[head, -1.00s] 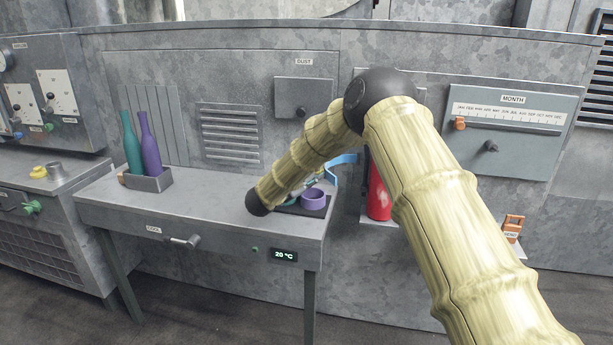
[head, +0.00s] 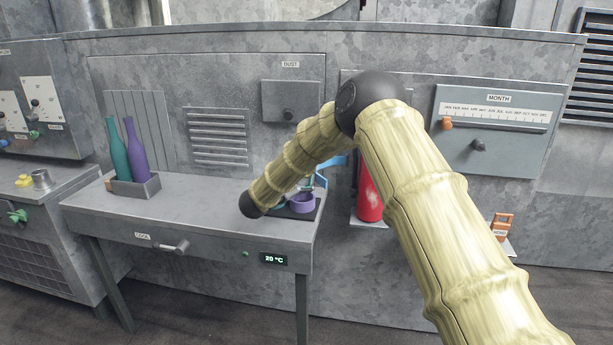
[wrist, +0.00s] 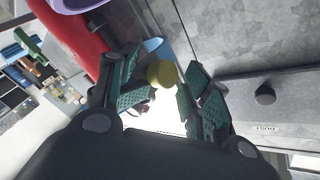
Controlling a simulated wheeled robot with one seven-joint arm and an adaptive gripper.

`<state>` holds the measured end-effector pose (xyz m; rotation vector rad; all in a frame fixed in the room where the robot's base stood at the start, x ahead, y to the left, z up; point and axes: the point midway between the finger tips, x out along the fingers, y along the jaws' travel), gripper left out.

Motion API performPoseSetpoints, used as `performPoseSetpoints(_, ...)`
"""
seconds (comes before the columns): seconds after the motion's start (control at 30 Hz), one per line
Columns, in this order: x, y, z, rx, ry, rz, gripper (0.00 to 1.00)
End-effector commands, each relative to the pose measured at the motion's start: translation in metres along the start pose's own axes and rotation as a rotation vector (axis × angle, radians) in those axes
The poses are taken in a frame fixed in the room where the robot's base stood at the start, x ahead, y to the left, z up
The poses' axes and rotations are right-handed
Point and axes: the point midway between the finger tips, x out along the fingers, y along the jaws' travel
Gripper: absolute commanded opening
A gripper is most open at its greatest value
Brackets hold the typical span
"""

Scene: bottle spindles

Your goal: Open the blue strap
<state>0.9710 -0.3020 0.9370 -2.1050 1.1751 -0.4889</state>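The blue strap (head: 335,165) shows in the head view beside the upper part of a red cylinder (head: 369,194), partly hidden by my arm. In the wrist view a blue piece (wrist: 153,45) shows just beyond my fingers, next to the red cylinder (wrist: 77,38). A yellow ball-shaped knob (wrist: 162,73) is in front of the blue piece, between the fingertips. My gripper (wrist: 168,88) is open, its green-padded fingers on either side of the knob. I cannot tell whether a finger touches it. In the head view my arm mostly hides the gripper.
A metal table (head: 200,207) bears a purple ring-shaped cup (head: 301,202) on a dark pad and a grey holder (head: 135,187) with a teal and a purple bottle. A small shelf (head: 508,249) with an orange item stands right. A panel knob (wrist: 265,95) is right of my fingers.

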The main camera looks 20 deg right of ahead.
Motion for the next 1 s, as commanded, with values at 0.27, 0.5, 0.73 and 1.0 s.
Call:
performPoseSetpoints(0.27,-0.015,0.000,0.001,-0.001,-0.002,0.000,0.48)
performPoseSetpoints(0.5,-0.058,0.000,0.000,-0.001,-0.002,-0.001,0.48)
performPoseSetpoints(0.73,-0.096,0.000,0.000,0.000,-0.002,-0.001,0.48)
performPoseSetpoints(1.0,-0.118,0.000,0.000,0.000,-0.001,-0.001,0.48)
